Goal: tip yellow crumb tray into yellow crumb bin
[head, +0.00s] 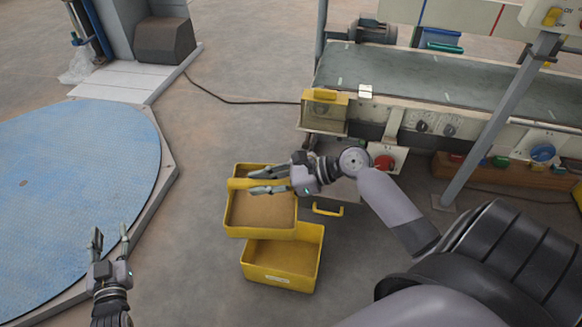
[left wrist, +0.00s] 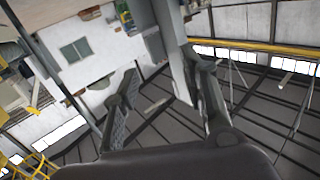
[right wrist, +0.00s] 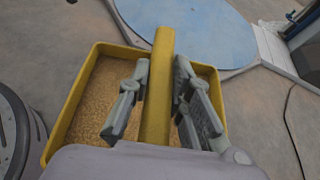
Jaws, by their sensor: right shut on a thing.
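The yellow crumb tray (head: 262,233) is a shallow open box with brown crumbs spread inside. My right gripper (head: 268,181) is shut on the tray's yellow handle bar; the bar (right wrist: 158,95) passes between the fingers in the right wrist view. The tray looks roughly level and its crumbs (right wrist: 100,90) lie in it. The yellow crumb bin (head: 280,278) is a deeper open box on the floor with a small label on its front. The tray overlaps the bin's back left part in the head view. My left gripper (head: 110,242) is open and empty at the lower left.
A conveyor machine (head: 420,80) stands at the back right, with a yellow box (head: 324,110) on its end and a yellow handle (head: 328,211) low in front. A blue round platform (head: 75,190) lies at left. Open floor (head: 200,270) is left of the bin.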

